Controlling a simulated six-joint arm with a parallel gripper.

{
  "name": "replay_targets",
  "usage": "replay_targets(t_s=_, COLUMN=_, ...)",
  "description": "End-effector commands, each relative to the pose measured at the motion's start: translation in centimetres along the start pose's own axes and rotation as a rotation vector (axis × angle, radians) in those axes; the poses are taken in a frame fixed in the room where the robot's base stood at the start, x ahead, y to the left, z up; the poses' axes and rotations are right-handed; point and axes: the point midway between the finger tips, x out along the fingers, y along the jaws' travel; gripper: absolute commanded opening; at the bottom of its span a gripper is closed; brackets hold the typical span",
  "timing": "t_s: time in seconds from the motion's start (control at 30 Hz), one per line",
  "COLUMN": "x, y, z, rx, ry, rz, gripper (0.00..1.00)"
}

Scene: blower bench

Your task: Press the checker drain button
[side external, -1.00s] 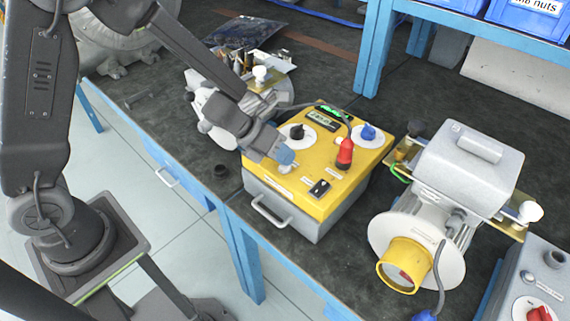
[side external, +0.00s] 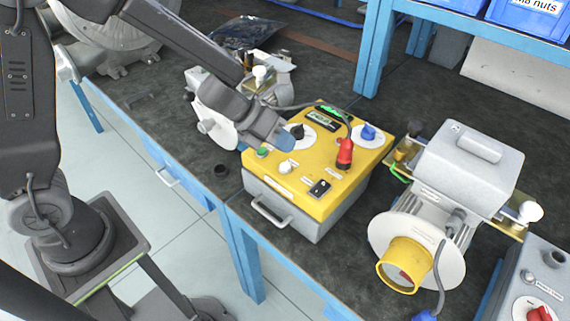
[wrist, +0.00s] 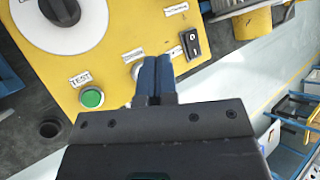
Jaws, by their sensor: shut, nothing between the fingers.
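The checker is a grey box with a yellow top panel (side external: 322,168), also filling the upper part of the wrist view (wrist: 115,30). A pale round button (side external: 285,167) sits near its front left edge, beside a green button (side external: 262,152). In the wrist view the green button (wrist: 92,97) is labelled TEST. The pale button (wrist: 136,70) is partly hidden by my fingers; its label is too small to read surely. My gripper (side external: 286,141) is shut and empty, with blue fingertips (wrist: 154,62), apparently above the panel; the exact gap cannot be told.
A grey blower (side external: 465,170) stands to the right. A small black cup (side external: 221,170) is left of the checker.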

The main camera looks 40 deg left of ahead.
Motion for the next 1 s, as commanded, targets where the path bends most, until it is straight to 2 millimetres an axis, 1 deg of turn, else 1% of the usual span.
replay_targets(t_s=0.13, x=-1.0, y=-0.8, z=0.8, rx=0.003, ry=-0.002, rz=-0.002, gripper=0.00)
replay_targets(t_s=0.3, x=-1.7, y=-1.2, z=1.2, rx=0.001, ry=-0.001, rz=0.000, gripper=0.00)
replay_targets(t_s=1.0, x=-1.7, y=-1.2, z=1.3, rx=0.000, ry=0.000, rz=0.000, gripper=0.00)
